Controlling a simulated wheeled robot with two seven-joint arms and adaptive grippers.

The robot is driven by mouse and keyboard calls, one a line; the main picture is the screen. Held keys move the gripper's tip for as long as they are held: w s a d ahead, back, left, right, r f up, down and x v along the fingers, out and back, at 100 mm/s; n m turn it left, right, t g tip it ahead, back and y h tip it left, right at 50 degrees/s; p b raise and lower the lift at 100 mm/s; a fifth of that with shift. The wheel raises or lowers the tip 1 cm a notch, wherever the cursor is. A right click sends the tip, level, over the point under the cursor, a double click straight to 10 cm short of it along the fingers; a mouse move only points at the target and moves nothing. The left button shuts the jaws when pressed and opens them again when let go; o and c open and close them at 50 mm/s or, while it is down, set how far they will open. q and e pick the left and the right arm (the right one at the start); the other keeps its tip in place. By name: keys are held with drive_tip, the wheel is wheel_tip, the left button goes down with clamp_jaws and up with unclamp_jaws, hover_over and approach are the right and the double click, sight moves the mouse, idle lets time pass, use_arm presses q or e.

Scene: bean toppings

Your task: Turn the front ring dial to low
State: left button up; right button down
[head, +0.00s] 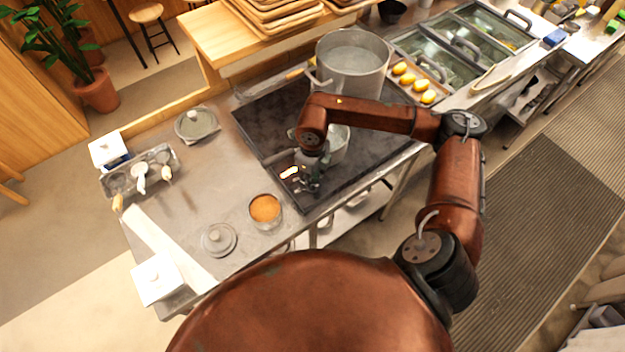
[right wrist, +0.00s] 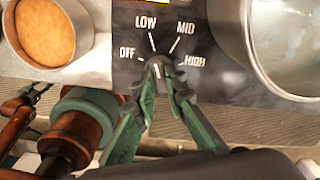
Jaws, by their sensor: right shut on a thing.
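The front ring dial (right wrist: 158,68) is a small grey knob on the dark front panel. OFF, LOW, MID and HIGH are printed in an arc around it. A small pale mark shows on the knob, pointing roughly upward; its exact setting is hard to read. My right gripper (right wrist: 161,74) has its green fingers closed on the knob, one on each side. In the head view the right gripper (head: 308,184) is at the front edge of the black cooktop (head: 262,125), and the dial is hidden there. My left gripper is not in view.
A pot (head: 340,140) sits on the cooktop behind my gripper, partly hidden by my arm. A large stockpot (head: 352,62) stands further back. A tin of orange-brown food (head: 265,210) and a glass lid (head: 218,239) stand left of the gripper. The steel counter (head: 215,180) has free room.

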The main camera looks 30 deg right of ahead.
drive_tip(key=c, duration=2)
unclamp_jaws()
drive_tip(key=shift+o, duration=0.2)
wheel_tip(320, 180, up, 12)
drive_tip(key=shift+a, duration=0.1)
